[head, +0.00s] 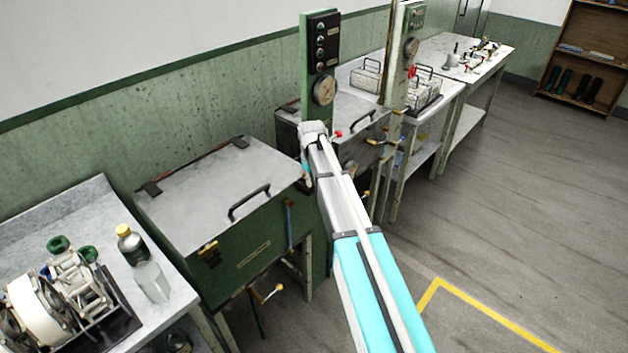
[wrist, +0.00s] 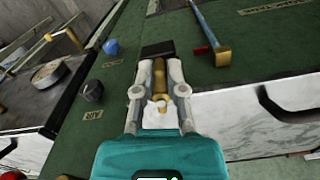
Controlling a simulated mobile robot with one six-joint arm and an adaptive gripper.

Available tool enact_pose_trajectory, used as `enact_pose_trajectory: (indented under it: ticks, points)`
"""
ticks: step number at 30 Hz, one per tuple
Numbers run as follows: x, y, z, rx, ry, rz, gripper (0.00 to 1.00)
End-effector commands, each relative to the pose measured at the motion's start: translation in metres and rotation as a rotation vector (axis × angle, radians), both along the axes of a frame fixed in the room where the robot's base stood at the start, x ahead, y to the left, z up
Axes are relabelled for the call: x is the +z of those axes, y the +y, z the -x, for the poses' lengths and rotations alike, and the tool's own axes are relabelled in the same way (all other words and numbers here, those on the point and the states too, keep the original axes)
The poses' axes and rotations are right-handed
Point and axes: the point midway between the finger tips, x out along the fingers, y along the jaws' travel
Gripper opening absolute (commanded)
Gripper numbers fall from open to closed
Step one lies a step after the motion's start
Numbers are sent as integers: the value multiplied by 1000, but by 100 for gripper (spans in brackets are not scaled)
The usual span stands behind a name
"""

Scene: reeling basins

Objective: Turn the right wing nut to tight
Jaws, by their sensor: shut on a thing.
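In the wrist view my gripper (wrist: 158,95) is shut on the brass right wing nut (wrist: 159,75), with one pale finger on each side of it. A black block (wrist: 157,49) sits just beyond the nut on the green basin front. In the head view my arm reaches to the right front corner of the near green basin (head: 240,262) and mostly hides the gripper and this nut. The left brass wing nut (head: 209,248) shows on the same basin front. I cannot tell from these views how tight the right nut is.
The basin's grey lid (head: 205,183) is down, with a black handle (head: 249,203). A blue-handled lever (wrist: 207,30) is close to my gripper. A second basin and gauge post (head: 322,90) stand just right. A bench with bottles (head: 131,243) is at left; floor at right is clear.

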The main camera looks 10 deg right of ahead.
Motion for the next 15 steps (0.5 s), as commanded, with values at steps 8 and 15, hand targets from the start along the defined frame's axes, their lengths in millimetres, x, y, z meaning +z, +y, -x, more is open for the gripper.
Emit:
enact_pose_trajectory:
  ticks: [8,15]
  points:
    - [0,5,0,-246,-3,2,0]
    - [0,11,0,-473,-4,1,0]
